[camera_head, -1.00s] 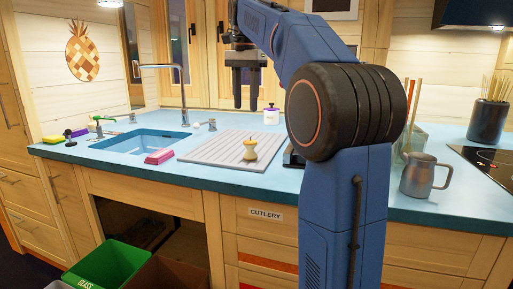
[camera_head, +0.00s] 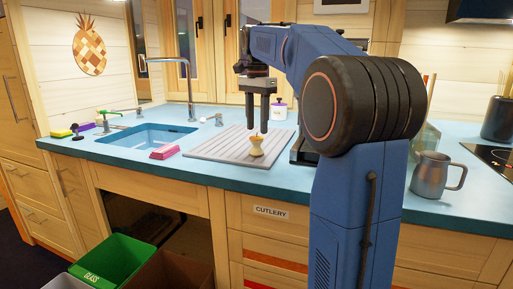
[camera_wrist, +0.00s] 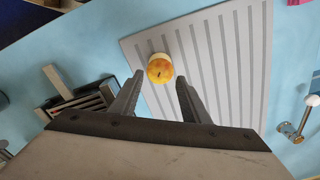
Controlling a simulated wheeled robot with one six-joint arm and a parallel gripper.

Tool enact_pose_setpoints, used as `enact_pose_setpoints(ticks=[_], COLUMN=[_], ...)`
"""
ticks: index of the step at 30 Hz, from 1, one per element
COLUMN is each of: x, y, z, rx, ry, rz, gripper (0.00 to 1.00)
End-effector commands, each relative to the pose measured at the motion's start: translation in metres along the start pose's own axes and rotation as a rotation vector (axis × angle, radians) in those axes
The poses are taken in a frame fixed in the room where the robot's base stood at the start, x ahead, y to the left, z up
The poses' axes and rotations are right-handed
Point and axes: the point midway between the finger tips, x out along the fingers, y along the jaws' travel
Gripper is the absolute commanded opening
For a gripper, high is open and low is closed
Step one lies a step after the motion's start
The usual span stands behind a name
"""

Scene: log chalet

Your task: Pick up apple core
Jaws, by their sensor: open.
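The apple core (camera_head: 257,146) stands upright on the grey ribbed draining board (camera_head: 206,148), near its front right part. It is pale and narrow-waisted. In the wrist view the apple core (camera_wrist: 160,68) shows from above as a yellow-orange end with a stem, close to the board's edge. My gripper (camera_head: 258,127) is open and points down, above and slightly behind the core in the head view. In the wrist view my gripper's fingertips (camera_wrist: 160,78) are spread apart, with the core showing between and just beyond them. Nothing is held.
The sink (camera_head: 150,136) and its tap lie left of the board, with a pink sponge (camera_head: 165,151) in front. A dark slatted holder (camera_wrist: 85,100) stands beside the board. A metal jug (camera_head: 432,175) stands right of my arm. Green and brown bins are below.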

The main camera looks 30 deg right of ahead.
Motion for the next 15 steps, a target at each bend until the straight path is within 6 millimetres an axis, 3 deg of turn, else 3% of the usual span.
enact_pose_setpoints(ticks=[7,15], x=[0.015,0.052], y=[0.000,0.000], z=[0.000,0.000], rx=[0.000,0.000], ry=[-0.001,0.000], rz=[0.001,0.000], gripper=[0.42,0.42])
